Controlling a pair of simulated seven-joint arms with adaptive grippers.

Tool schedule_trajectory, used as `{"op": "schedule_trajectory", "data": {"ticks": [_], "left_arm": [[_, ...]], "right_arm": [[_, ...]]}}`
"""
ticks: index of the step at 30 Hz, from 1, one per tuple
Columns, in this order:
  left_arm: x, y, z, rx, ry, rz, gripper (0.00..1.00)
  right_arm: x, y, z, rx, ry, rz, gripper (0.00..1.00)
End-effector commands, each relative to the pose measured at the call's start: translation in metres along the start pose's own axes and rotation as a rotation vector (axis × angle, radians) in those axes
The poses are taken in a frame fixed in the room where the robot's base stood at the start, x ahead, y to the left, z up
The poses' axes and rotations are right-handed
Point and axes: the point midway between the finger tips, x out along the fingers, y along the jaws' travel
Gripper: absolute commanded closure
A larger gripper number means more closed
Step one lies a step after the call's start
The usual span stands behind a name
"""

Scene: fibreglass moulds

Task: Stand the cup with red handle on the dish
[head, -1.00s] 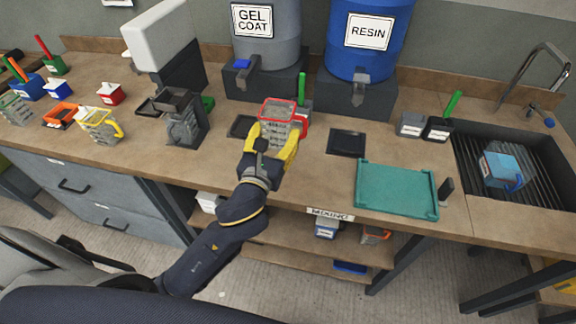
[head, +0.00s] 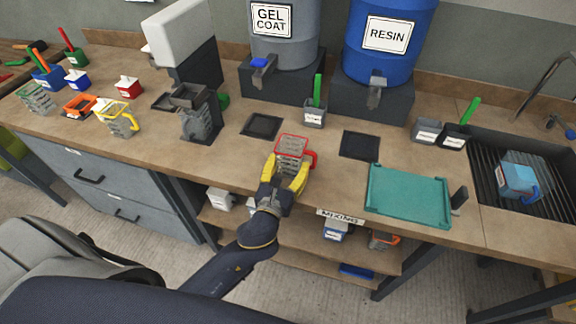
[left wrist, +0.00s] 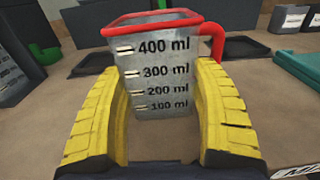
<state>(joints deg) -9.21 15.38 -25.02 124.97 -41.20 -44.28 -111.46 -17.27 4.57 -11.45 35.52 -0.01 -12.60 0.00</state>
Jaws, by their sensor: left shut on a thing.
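The clear measuring cup with red rim and red handle (head: 292,149) is upright in my left gripper (head: 286,176), over the bench near its front edge. In the left wrist view the yellow fingers of the gripper (left wrist: 161,90) flank the cup (left wrist: 167,65), its handle to the right. The cup's base is hidden, so I cannot tell whether it touches the bench. Two flat dark square dishes lie empty behind it, one at the back left (head: 262,126), one to the right (head: 359,145). I cannot tell which is meant. My right gripper is not in view.
A grey pot with a green stick (head: 314,114) stands behind the cup. A teal tray (head: 408,195) lies right, before the sink (head: 480,165). A yellow-handled cup (head: 118,120) and a dark dispenser (head: 195,115) are left. Resin and gel coat barrels line the back.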

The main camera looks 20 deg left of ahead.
Motion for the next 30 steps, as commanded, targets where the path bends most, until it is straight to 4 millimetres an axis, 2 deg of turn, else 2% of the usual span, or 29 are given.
{"op": "schedule_trajectory", "data": {"ticks": [14,15,18,21,30], "left_arm": [[0.0001,-0.0002,-0.0056,0.000,0.000,-0.001,0.71],[0.0001,-0.0002,-0.0057,0.001,0.000,0.000,0.32],[0.0001,-0.0002,-0.0055,0.000,0.000,-0.001,0.21],[0.0001,-0.0002,-0.0055,0.000,0.000,-0.001,0.12],[0.0002,-0.0003,-0.0028,-0.001,-0.001,-0.001,0.12]], "right_arm": [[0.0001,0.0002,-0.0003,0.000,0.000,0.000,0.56],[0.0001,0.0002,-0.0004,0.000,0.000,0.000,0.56],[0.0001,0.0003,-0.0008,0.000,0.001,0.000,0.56],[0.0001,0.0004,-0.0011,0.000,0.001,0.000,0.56],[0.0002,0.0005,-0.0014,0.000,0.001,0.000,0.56]]}}
